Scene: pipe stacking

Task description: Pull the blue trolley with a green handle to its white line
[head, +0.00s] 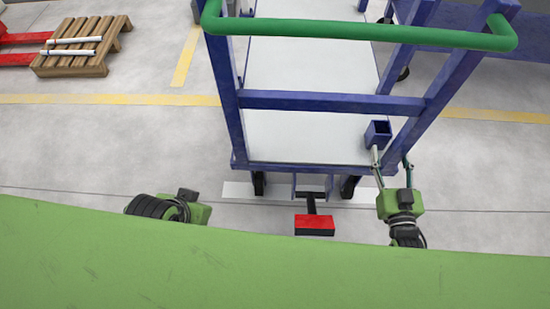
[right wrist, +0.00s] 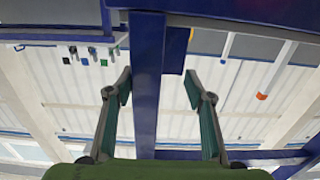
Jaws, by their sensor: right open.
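The blue trolley (head: 330,103) stands in front of me, with a white bed and a green handle (head: 360,31) across its near end. The white line (head: 238,190) lies on the floor under the trolley's near wheels, partly hidden by them. My right gripper (head: 392,163) is open at the trolley's near right corner, beside its slanted post. In the right wrist view a blue post (right wrist: 146,85) runs between the spread fingers of the right gripper (right wrist: 158,90), with gaps on both sides. My left gripper (head: 190,205) is low at the left, apart from the trolley; its fingers cannot be made out.
A red pedal (head: 314,225) on a black stem sticks out from the trolley's near end. A wooden pallet (head: 84,46) with white pipes lies at the far left. Yellow floor lines (head: 100,99) cross behind. Another blue frame (head: 460,38) stands at the right.

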